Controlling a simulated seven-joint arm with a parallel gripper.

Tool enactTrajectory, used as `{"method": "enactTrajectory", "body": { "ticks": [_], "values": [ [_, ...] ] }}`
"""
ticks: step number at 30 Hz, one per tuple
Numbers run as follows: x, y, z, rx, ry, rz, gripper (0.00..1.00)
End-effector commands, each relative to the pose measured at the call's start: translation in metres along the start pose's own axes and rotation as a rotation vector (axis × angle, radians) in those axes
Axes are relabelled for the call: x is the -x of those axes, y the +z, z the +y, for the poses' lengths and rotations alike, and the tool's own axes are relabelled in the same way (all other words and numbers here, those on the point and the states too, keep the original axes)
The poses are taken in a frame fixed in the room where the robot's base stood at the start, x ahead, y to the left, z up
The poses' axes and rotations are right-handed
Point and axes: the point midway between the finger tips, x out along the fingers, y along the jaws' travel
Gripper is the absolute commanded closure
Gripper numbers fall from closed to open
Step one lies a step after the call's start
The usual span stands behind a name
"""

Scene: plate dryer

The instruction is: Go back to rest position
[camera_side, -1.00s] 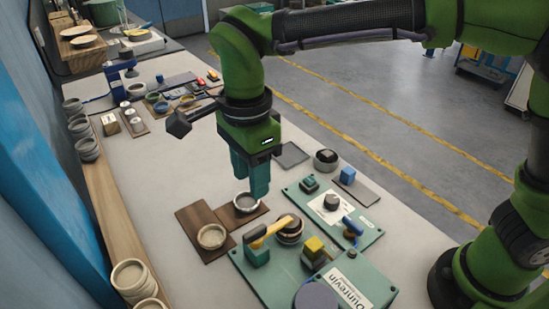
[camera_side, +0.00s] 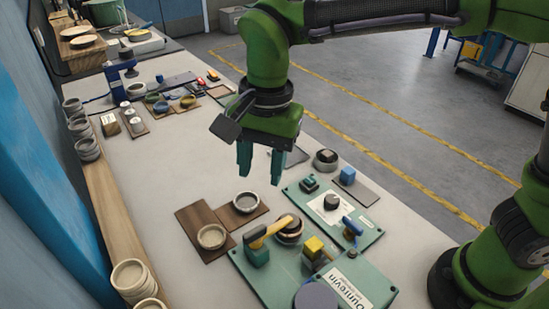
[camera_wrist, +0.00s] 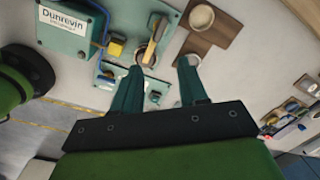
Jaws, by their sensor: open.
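My gripper (camera_side: 260,178) hangs in the air above the white table (camera_side: 160,185). Its two teal fingers are apart with nothing between them. Below and to the left of the gripper in the side view, a bowl (camera_side: 245,202) sits on a wooden board, and a second bowl (camera_side: 211,237) sits on another wooden board.
A green device (camera_side: 315,270) with a yellow-handled lever (camera_side: 268,233) and a second green panel (camera_side: 333,212) stand at the front right. Bowls (camera_side: 133,277) line the left ledge. Small dishes (camera_side: 160,105) and tools lie farther back. The table's middle left is clear.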

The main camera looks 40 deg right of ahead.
Motion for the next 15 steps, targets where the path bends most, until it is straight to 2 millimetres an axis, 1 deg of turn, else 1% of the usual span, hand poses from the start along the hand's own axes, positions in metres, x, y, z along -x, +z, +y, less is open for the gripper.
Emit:
{"method": "enactTrajectory", "body": {
  "ticks": [1,2,5,6,8,9,12,15],
  "values": [
    [0.004,-0.015,0.013,0.103,-0.035,-0.021,0.57],
    [0.006,-0.022,0.021,0.172,-0.061,-0.030,0.57],
    [0.013,-0.050,0.052,0.391,-0.165,-0.031,0.57],
    [0.016,-0.060,0.066,0.467,-0.208,-0.018,0.57],
    [0.019,-0.074,0.087,0.566,-0.271,0.019,0.57],
    [0.021,-0.082,0.101,0.621,-0.308,0.051,0.57],
    [0.022,-0.100,0.136,0.716,-0.381,0.153,0.57],
    [0.021,-0.113,0.167,0.743,-0.419,0.259,0.57]
  ]
}}
